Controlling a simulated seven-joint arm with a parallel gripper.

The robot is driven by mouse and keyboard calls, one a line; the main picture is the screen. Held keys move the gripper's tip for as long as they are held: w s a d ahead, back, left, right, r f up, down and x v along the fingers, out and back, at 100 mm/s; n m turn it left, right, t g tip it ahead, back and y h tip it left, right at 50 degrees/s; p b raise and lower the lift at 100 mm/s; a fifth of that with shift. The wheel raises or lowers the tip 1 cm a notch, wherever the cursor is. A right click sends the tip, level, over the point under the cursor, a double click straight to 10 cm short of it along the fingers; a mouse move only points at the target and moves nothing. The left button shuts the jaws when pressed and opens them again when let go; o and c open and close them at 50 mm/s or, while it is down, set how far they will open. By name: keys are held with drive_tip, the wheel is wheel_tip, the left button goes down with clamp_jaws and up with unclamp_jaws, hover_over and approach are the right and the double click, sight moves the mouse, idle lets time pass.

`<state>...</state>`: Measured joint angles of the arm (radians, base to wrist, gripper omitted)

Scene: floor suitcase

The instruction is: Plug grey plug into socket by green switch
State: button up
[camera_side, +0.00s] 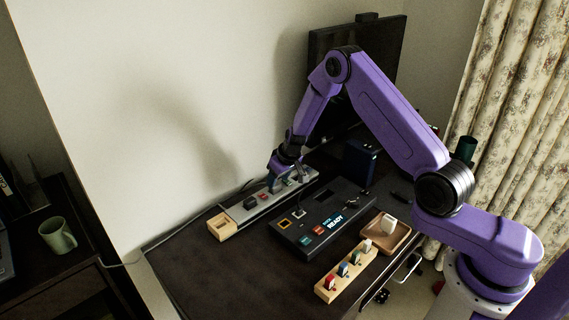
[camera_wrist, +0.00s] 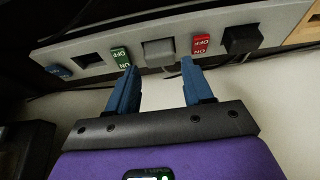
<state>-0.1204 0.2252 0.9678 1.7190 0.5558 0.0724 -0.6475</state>
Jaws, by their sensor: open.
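The grey power strip (camera_wrist: 183,22) runs across the top of the wrist view and stands along the wall in the side view (camera_side: 237,213). The grey plug (camera_wrist: 158,50) sits at the strip between the green switch (camera_wrist: 121,57) and the red switch (camera_wrist: 201,44), and looks seated in the socket there. Its pins are not visible. My gripper (camera_wrist: 158,66) is open, with its blue fingertips on either side of the plug and slightly below it in the picture. Contact cannot be told. In the side view my gripper (camera_side: 284,183) is low over the strip.
A black plug (camera_wrist: 241,40) sits right of the red switch. A dark socket (camera_wrist: 88,60) and a blue switch (camera_wrist: 57,71) are at left. A black READY panel (camera_side: 322,222), a wooden block with several small pieces (camera_side: 346,271) and a wooden tray (camera_side: 397,240) stand in front.

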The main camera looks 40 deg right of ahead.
drive_tip(key=v, duration=0.9)
drive_tip(key=shift+r, duration=0.15)
drive_tip(key=shift+a, duration=0.15)
drive_tip(key=s+a+r+n+g+y, duration=0.25)
drive_tip(key=s+a+r+n, duration=0.5)
drive_tip(key=s+a, duration=0.7)
drive_tip(key=s+d+r+n, duration=0.1)
drive_tip(key=s+d+r, duration=0.1)
drive_tip(key=s, duration=0.6)
drive_tip(key=s+d+r+n+g+h, duration=0.1)
drive_tip(key=s+d+r+n, duration=0.1)
drive_tip(key=s, duration=0.7)
drive_tip(key=s+d+r+n+g+h, duration=0.1)
drive_tip(key=s+d+r+n, duration=0.1)
drive_tip(key=s, duration=0.7)
drive_tip(key=shift+d, duration=0.45)
